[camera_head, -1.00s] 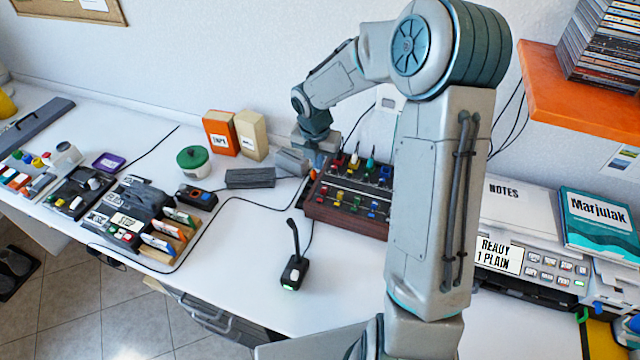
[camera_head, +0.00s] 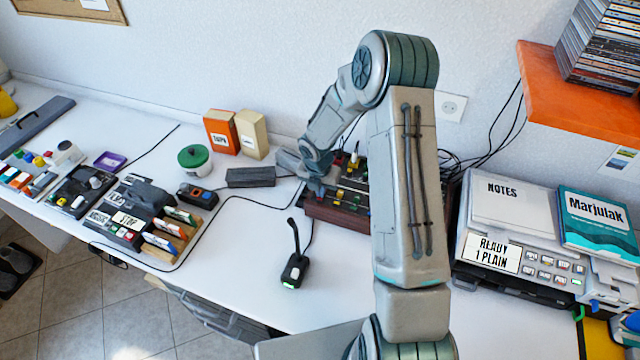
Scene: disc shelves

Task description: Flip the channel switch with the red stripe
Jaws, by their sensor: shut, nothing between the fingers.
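The mixer console (camera_head: 335,219), a dark box with reddish-brown sides and rows of small coloured controls, stands on the white desk. My arm covers its right part. A few yellow, red and green controls show on its left part, but they are too small to tell which switch bears the red stripe. My gripper (camera_head: 314,184) is shut and empty, low over the console's left end. I cannot tell whether its tips touch a control.
A desk microphone (camera_head: 294,268) stands in front of the console. A dark grey block (camera_head: 251,177) lies to its left, and a printer (camera_head: 520,240) stands to the right. The desk between the microphone and the left-hand devices is clear except for a cable.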

